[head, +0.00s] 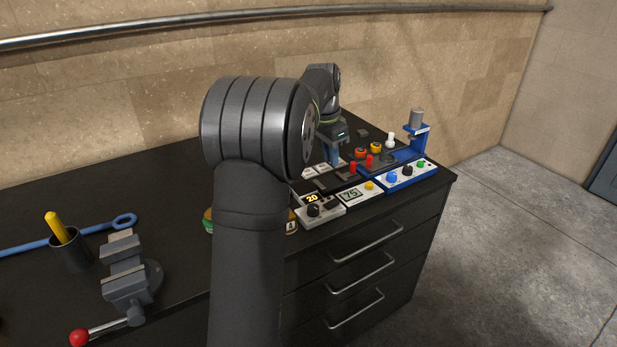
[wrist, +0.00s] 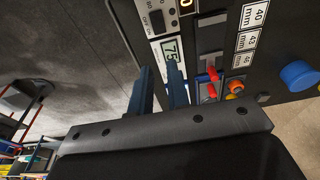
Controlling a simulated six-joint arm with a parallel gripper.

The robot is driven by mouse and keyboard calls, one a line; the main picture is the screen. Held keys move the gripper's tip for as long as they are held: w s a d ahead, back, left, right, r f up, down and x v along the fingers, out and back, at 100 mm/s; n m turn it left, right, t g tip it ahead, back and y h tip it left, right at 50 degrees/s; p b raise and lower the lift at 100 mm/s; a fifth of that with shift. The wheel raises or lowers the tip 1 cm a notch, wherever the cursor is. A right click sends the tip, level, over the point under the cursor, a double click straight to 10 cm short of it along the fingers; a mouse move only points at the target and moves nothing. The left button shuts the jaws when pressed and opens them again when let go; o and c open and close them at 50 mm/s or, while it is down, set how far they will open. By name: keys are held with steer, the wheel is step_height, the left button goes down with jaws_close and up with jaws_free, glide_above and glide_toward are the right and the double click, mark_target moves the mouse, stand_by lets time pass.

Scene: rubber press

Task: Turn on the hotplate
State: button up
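My gripper (head: 333,152) hangs over the row of devices at the right end of the bench. In the wrist view its two blue fingers (wrist: 161,80) stand apart with nothing between them. An ON-marked switch (wrist: 156,20) shows near the wrist view's top. I cannot tell which device is the hotplate.
A blue press (head: 415,135) and a control box with blue knob (head: 391,177) and green button (head: 420,163) stand at right. Red handles (head: 368,161) rise behind the boxes. A vise (head: 125,265), black cup (head: 68,250) and blue wrench (head: 122,221) are at left.

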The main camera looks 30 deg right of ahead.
mark_target(336, 201)
jaws_close()
steer(key=f, duration=0.4)
steer(key=d+f, duration=0.1)
steer(key=f, duration=0.4)
steer(key=d+f, duration=0.1)
steer(key=f, duration=0.3)
steer(key=shift+d+f, duration=0.15)
steer(key=shift+f, duration=0.25)
steer(key=shift+d+f+y, duration=0.15)
steer(key=shift+f+y, duration=0.1)
steer(key=shift+y, duration=0.05)
steer(key=shift+a+r, duration=0.2)
steer(key=shift+a, duration=0.65)
